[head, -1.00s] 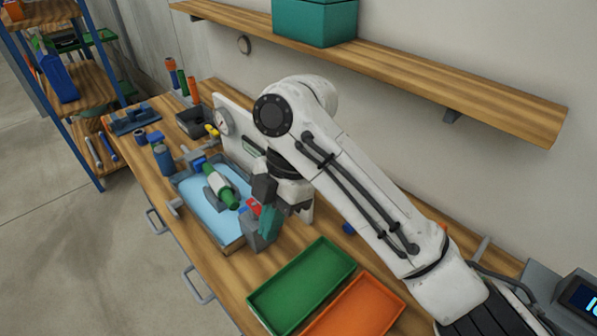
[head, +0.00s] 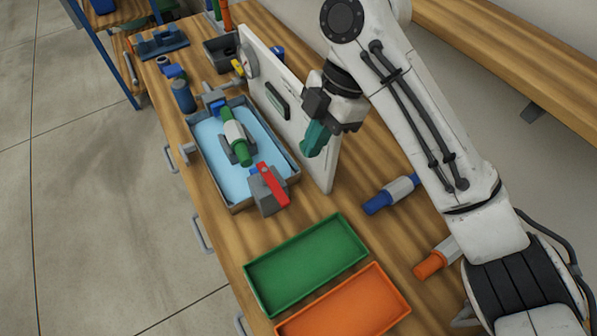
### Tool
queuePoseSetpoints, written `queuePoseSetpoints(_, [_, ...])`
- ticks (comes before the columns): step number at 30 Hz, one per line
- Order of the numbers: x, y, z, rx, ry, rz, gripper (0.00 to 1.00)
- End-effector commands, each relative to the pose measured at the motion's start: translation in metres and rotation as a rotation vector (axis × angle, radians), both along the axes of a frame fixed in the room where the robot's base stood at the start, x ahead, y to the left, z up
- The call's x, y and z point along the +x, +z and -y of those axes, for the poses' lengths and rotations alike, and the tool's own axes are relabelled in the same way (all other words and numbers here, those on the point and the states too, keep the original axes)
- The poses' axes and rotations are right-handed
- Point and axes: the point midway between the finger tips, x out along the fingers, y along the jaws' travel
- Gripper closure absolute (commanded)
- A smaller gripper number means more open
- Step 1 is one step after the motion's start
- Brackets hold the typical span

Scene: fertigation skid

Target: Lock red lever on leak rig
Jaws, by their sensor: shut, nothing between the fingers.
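The red lever (head: 273,185) sits on a grey block (head: 266,200) at the near end of the leak rig, and it slants down to the right. The rig's tray (head: 229,206) holds light blue water. A green and white cylindrical part (head: 236,136) lies in a grey cradle over the water, its green end toward the lever block. My gripper (head: 311,148) has teal fingers that are shut and empty. It hangs to the upper right of the lever, apart from it, in front of the white panel. Nothing hides the lever.
A white panel (head: 318,160) with a gauge stands behind the tray. A green tray (head: 306,264) and an orange tray (head: 350,310) lie nearer. A blue-and-white cylinder (head: 390,194) and an orange-and-white one (head: 435,258) lie right, beside my arm.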

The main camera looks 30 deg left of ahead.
Motion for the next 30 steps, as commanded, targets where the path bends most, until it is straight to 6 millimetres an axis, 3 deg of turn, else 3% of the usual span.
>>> queuePoseSetpoints(5, [-0.005, -0.012, -0.003, 0.0, 0.001, -0.004, 1.0])
queuePoseSetpoints(19, [-0.028, -0.079, -0.016, 0.0, -0.001, -0.003, 1.0])
queuePoseSetpoints(30, [-0.032, -0.093, -0.019, 0.001, 0.0, 0.0, 1.0])
